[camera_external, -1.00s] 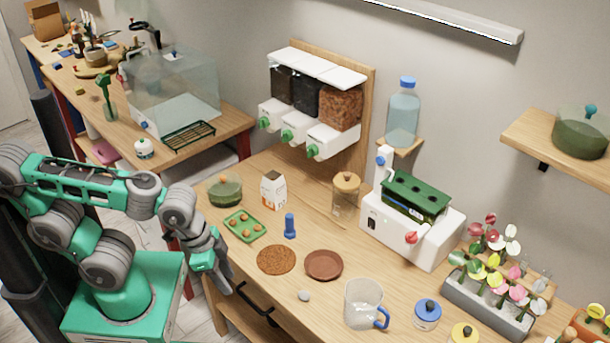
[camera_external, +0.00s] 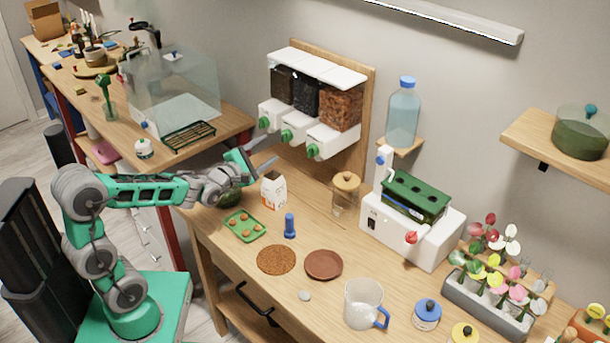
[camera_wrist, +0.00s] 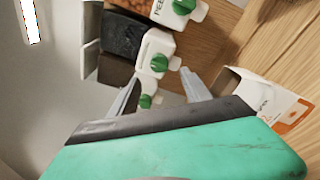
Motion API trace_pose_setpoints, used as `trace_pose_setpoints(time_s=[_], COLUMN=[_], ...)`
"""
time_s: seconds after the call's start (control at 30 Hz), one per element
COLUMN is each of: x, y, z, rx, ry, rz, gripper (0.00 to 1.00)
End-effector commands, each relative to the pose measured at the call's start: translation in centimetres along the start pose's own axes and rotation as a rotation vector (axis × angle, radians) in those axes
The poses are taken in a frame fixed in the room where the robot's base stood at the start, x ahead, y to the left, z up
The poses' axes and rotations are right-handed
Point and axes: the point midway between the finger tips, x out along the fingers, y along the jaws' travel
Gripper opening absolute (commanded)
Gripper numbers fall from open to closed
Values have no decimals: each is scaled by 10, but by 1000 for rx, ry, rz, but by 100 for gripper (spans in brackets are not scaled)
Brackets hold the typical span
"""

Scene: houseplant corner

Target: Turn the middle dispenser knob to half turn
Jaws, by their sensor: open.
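The wall dispenser (camera_external: 318,68) has three white chutes, each with a green knob. The middle knob (camera_external: 287,134) is on the chute below the black contents; it also shows in the wrist view (camera_wrist: 159,62). The left knob (camera_external: 264,122) and right knob (camera_external: 312,151) flank it. My gripper (camera_external: 269,151) is open and empty, below and in front of the left and middle chutes. In the wrist view my fingers (camera_wrist: 160,78) point toward the middle knob, apart from it. The left knob (camera_wrist: 146,100) shows nearer my left finger.
A carton (camera_external: 273,190) stands just under my gripper, and a green lidded pot (camera_external: 229,192) is partly hidden by my wrist. A glass jar (camera_external: 345,193) stands to the right. A clear tank (camera_external: 178,95) is on the left table.

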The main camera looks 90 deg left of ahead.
Motion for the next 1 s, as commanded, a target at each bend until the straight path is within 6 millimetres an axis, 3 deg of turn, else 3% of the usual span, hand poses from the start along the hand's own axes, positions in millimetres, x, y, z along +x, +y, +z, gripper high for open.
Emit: trace_pose_setpoints(time_s=[0.4, 0.5, 0.77, 1.0], x=[66, 74, 76, 76], y=[2, 2, 2, 2], z=[1, 1, 1, 1], rx=[-9, -8, -8, -8], ry=[-1, -1, -2, -2], rz=[3, 3, 3, 3], gripper=[56, 56, 56, 37])
